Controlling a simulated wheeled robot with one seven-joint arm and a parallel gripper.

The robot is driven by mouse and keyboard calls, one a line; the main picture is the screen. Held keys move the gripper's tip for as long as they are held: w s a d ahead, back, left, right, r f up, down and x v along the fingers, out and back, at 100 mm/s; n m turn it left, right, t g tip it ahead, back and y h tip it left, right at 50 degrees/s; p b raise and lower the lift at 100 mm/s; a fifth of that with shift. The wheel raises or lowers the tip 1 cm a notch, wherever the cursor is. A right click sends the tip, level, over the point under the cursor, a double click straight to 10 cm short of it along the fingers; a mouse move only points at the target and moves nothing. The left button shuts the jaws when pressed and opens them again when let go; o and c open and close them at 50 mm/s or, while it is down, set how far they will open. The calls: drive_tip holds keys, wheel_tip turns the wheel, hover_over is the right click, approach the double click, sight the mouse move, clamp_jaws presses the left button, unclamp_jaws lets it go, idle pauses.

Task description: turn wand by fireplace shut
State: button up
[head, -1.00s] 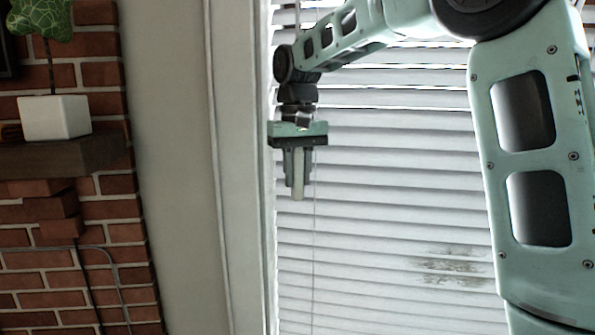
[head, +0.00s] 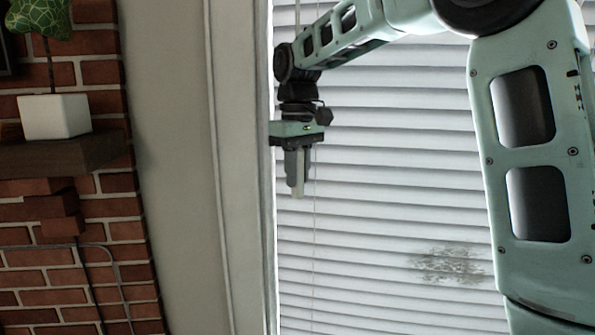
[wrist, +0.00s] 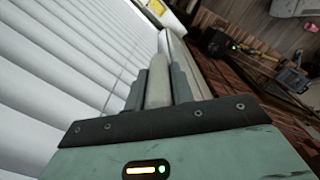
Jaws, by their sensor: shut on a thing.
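The wand (head: 298,188) is a pale, slim rod hanging in front of the window blind (head: 400,200). My gripper (head: 298,176) points down at the left side of the blind and is shut on the wand, whose lower tip sticks out below the fingers. In the wrist view the pale wand (wrist: 158,82) stands between the two grey fingers of my gripper (wrist: 158,90). The blind's slats lie nearly flat against each other, with no bright gaps between them. The upper part of the wand is hidden by my gripper.
A white window frame (head: 240,200) runs close to the left of my gripper. Further left is the brick fireplace (head: 100,180) with a dark mantel (head: 60,157) bearing a white plant pot (head: 55,117). A thin cord (head: 314,240) hangs just right of the wand. A dark smudge (head: 447,265) marks the blind.

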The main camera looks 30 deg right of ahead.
drive_tip(key=o, duration=1)
drive_tip(key=shift+r, duration=0.15)
wheel_tip(320, 180, up, 17)
drive_tip(key=shift+r+b, duration=0.1)
drive_tip(key=shift+b, duration=0.75)
drive_tip(key=s+a+f+n+b, duration=0.1)
drive_tip(key=s+a+f+b, duration=0.15)
drive_tip(key=a+f, duration=0.5)
drive_tip(key=s+a+f+n+b, duration=0.1)
drive_tip(key=s+a+f+b, duration=0.2)
drive_tip(key=f, duration=0.8)
drive_tip(key=s+a+f+n+b, duration=0.1)
drive_tip(key=s+a+f+b, duration=0.15)
drive_tip(key=a+f, duration=0.55)
drive_tip(key=s+f+b, duration=0.2)
drive_tip(key=s+f, duration=0.4)
drive_tip(key=f, duration=0.2)
drive_tip(key=s+f+n+b, duration=0.1)
drive_tip(key=s+f+b, duration=0.2)
drive_tip(key=s+f, duration=0.4)
drive_tip(key=s+a+f+n+b, duration=0.1)
drive_tip(key=s+f+b, duration=0.2)
drive_tip(key=s+f, duration=0.3)
drive_tip(key=shift+s+f+y, duration=0.15)
drive_tip(key=shift+s+f, duration=0.05)
drive_tip(key=shift+f, duration=1.15)
drive_tip(key=shift+s+f+y, duration=0.15)
drive_tip(key=shift+s+f, duration=0.05)
drive_tip(key=shift+f, duration=1.1)
